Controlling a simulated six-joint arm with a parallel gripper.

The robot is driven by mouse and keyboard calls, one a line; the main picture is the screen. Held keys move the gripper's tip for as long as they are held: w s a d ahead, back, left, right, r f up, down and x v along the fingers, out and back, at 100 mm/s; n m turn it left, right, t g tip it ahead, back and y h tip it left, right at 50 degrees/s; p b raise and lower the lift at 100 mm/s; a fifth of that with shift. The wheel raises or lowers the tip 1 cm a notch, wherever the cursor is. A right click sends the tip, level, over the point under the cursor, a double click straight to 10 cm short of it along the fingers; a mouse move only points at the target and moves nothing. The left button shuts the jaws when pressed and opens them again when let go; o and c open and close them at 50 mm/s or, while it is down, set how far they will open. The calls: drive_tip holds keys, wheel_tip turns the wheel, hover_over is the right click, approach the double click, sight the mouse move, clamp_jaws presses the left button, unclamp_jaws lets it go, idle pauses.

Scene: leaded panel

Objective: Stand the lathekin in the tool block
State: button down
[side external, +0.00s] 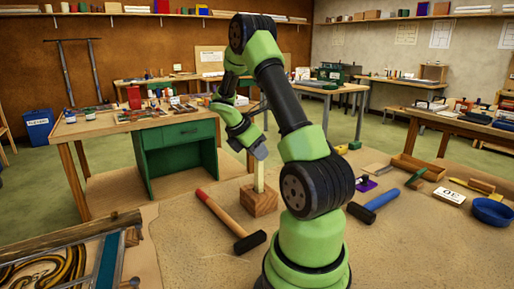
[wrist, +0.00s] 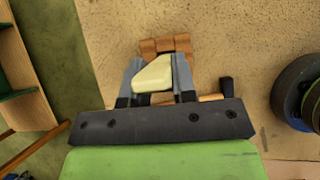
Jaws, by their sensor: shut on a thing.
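The lathekin (side external: 258,177) is a pale cream, flat stick. It stands about upright under my gripper (side external: 260,153), which is shut on its upper part. In the wrist view the lathekin (wrist: 153,75) shows as a cream shape between the two grey fingers of my gripper (wrist: 155,72). The tool block (side external: 260,202) is a brown wooden block on the bench, directly below. In the side view the lathekin's lower end meets the block's top; I cannot tell how deep it sits in a hole. In the wrist view the block (wrist: 165,45) is partly hidden behind the lathekin and fingers.
A hammer with a red-tipped wooden handle (side external: 219,213) lies just left of the block. A blue-handled mallet (side external: 373,206), a wooden tray (side external: 417,167) and a blue bowl (side external: 492,211) lie to the right. The leaded panel (side external: 62,262) is at the front left.

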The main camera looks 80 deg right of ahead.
drive_tip(key=c, duration=0.8)
unclamp_jaws()
drive_tip(key=shift+c, duration=0.2)
drive_tip(key=v, duration=1)
drive_tip(key=s+a+r+m+t+y, duration=0.1)
drive_tip(key=a+m+t, duration=0.3)
drive_tip(key=a, duration=0.5)
drive_tip(key=s+a+r+m+t+y, duration=0.2)
drive_tip(key=a+r+m+t+y, duration=0.1)
drive_tip(key=a, duration=0.7)
drive_tip(key=s+a+r+m+t+y, duration=0.1)
drive_tip(key=a+r+m+t+y, duration=0.2)
drive_tip(key=a, duration=0.7)
drive_tip(key=m+t, duration=0.2)
drive_tip(key=m, duration=0.1)
drive_tip(key=shift+a, duration=0.2)
